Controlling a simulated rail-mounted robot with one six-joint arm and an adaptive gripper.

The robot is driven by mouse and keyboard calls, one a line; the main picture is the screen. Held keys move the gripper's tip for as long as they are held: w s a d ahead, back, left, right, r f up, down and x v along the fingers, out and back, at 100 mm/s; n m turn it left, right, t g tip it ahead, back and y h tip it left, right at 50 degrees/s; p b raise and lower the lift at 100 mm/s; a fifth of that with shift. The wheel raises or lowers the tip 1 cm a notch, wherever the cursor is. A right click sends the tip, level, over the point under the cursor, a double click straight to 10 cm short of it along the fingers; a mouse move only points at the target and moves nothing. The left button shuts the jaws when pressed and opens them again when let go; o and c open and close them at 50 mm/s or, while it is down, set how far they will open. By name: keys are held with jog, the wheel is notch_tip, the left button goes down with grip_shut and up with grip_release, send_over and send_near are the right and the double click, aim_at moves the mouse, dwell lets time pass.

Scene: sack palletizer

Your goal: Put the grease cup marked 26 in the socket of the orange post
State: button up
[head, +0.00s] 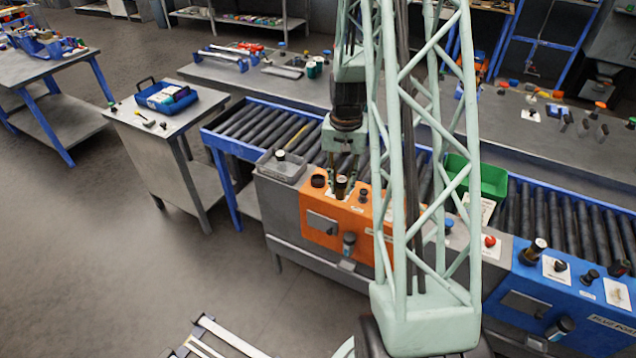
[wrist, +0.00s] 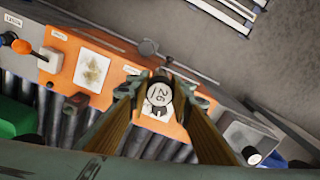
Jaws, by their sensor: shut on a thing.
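The grease cup (wrist: 160,91) has a pale round top with dark digits that look like a rotated 26, seen in the wrist view. My gripper (wrist: 158,84) is shut on it, one finger on each side. In the head view my gripper (head: 342,172) points down over the top of the orange post (head: 330,208), with the dark cup (head: 341,186) at its fingertips. A dark round fitting (head: 318,181) and a dark knob (head: 363,195) flank it. The socket is not clearly visible, and I cannot tell whether the cup's lower end is in it.
A grey tray (head: 292,172) holding another cup (head: 280,156) is left of the orange post. A blue post (head: 575,290) with knobs stands at the right. A green bin (head: 485,180) and roller conveyor (head: 270,125) lie behind. The floor in front is mostly clear.

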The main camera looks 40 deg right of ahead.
jog(key=shift+s+d, duration=0.55)
jog(key=shift+s, duration=0.1)
jog(key=w, duration=0.5)
jog(key=w+d+f, duration=0.1)
jog(key=w, duration=0.4)
jog(key=w+d, duration=0.1)
jog(key=w, duration=0.4)
jog(key=shift+f, duration=0.25)
jog(key=shift+w, duration=0.5)
jog(key=shift+f, duration=1.75)
jog(key=shift+s+f, duration=0.1)
jog(key=shift+f, duration=0.05)
jog(key=o, duration=0.9)
